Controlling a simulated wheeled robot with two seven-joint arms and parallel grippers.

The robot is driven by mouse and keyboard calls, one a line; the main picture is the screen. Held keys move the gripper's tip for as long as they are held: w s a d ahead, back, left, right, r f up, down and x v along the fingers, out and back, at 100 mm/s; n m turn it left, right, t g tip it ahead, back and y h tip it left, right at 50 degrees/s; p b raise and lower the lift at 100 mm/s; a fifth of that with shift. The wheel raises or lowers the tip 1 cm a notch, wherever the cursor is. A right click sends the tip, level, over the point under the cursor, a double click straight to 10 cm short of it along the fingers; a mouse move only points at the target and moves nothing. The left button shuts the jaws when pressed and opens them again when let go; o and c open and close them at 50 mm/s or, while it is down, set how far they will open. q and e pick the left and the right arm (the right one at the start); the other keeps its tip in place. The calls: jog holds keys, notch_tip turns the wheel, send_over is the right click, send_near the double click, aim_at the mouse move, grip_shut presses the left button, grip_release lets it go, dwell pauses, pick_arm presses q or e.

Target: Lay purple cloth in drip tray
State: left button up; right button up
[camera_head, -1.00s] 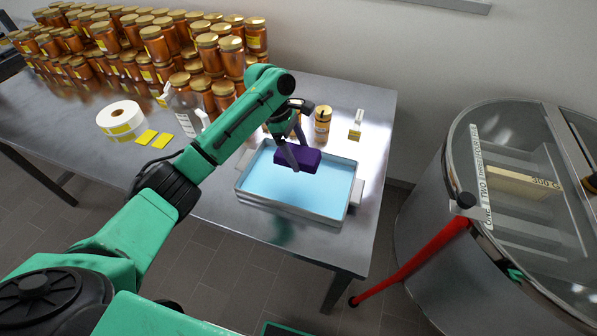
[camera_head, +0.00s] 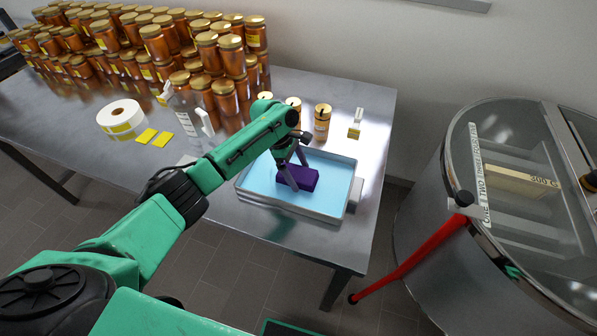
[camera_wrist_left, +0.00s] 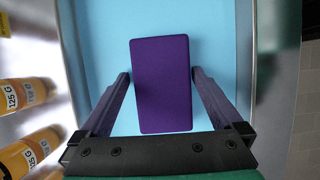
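The purple cloth (camera_head: 300,178) is a folded, block-shaped bundle inside the walls of the drip tray (camera_head: 325,216), a shallow metal-rimmed tray with a light blue floor. The cloth looks down at or very near the tray floor; exact contact is hard to tell. My left gripper (camera_head: 292,172) reaches down over the tray, its fingers at the cloth's two long sides. In the left wrist view the cloth (camera_wrist_left: 161,85) lies between the two fingertips (camera_wrist_left: 161,75), which appear to touch its sides. The blue floor (camera_wrist_left: 215,40) shows around it. My right gripper is out of view.
Small amber jars (camera_head: 322,122) and a small white-and-yellow item (camera_head: 356,124) stand behind the tray. A clear bottle (camera_head: 185,110), a label roll (camera_head: 121,117) and stacked honey jars (camera_head: 150,45) are to the left. A steel tank (camera_head: 430,240) stands right of the table.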

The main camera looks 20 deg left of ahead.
pick_arm(q)
jog(key=b+v, duration=0.2)
jog(key=v, duration=1)
jog(key=shift+r, duration=0.15)
